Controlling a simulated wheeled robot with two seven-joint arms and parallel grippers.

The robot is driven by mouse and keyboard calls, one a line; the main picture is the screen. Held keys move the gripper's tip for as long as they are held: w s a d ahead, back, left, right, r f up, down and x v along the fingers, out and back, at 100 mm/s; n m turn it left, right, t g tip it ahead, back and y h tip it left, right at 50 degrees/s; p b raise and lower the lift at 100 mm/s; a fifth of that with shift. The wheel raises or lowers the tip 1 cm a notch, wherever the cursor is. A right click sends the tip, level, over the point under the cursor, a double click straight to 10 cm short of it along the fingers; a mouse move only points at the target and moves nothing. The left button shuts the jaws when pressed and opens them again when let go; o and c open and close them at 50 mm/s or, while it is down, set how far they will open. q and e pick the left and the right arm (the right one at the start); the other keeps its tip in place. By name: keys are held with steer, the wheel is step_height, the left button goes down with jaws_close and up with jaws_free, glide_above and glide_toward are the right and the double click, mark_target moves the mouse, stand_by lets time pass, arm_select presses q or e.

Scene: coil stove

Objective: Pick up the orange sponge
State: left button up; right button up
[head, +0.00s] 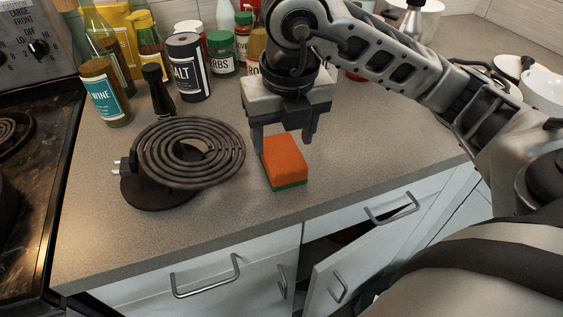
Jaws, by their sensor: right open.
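The orange sponge (285,161) has a green underside and lies on the grey countertop (235,222), to the right of the coil burner. My right gripper (287,141) comes down over the sponge's far end from the upper right. Its jaws are open, with one finger near the sponge's left side and the other at its far right. I cannot tell whether the fingers touch the sponge. My left gripper is not in view.
A coil burner (190,152) lies close on the left, on a dark round plate. Several bottles and jars, including a salt container (189,68), stand behind. A stove (30,120) is at the left. A cabinet door (345,265) below hangs open.

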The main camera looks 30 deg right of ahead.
mark_target(281, 150)
steer(key=f, duration=0.3)
steer(key=w+f, duration=0.1)
steer(key=f, duration=0.1)
steer(key=shift+w+d+f, duration=0.1)
steer(key=shift+d, duration=0.15)
steer(key=shift+c, duration=0.6)
steer(key=c, duration=0.5)
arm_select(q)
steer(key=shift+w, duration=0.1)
